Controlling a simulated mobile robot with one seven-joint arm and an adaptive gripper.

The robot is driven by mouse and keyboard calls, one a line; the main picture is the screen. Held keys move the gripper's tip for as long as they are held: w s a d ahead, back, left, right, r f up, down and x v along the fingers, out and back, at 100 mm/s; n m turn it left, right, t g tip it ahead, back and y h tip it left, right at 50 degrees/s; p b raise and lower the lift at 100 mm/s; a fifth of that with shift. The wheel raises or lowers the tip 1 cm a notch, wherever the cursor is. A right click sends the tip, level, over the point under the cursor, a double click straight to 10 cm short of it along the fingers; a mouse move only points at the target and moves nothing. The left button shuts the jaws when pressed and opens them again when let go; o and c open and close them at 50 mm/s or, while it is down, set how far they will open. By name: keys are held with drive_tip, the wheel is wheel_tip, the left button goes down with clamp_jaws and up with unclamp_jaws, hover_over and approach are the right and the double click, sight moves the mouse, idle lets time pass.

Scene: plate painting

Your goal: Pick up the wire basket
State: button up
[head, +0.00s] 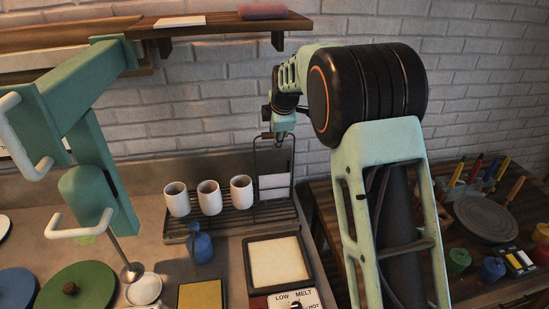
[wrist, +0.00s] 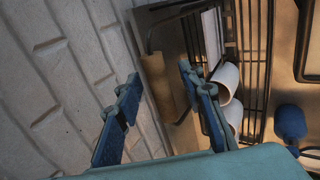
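The wire basket (head: 256,166) looks like a tall, thin dark wire frame at the right end of the dark wire rack, with a pale panel low in it. I cannot tell whether the frame and rack are joined. Its dark wires also show in the wrist view (wrist: 187,38), ahead of the fingers. My gripper (head: 283,126) is at the top of this frame, close to the brick wall. In the wrist view my gripper (wrist: 159,76) is open, its two blue fingers well apart.
Three white cups (head: 208,198) stand on the rack (head: 243,222). A blue bottle (head: 200,245) and a framed square pan (head: 278,262) are in front. A wooden shelf (head: 225,27) runs above, and a green bracket with pale hooks (head: 85,93) is at left.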

drive_tip(key=shift+c, duration=0.4)
clamp_jaws()
drive_tip(key=shift+s+r, duration=0.1)
drive_tip(key=shift+r, duration=0.1)
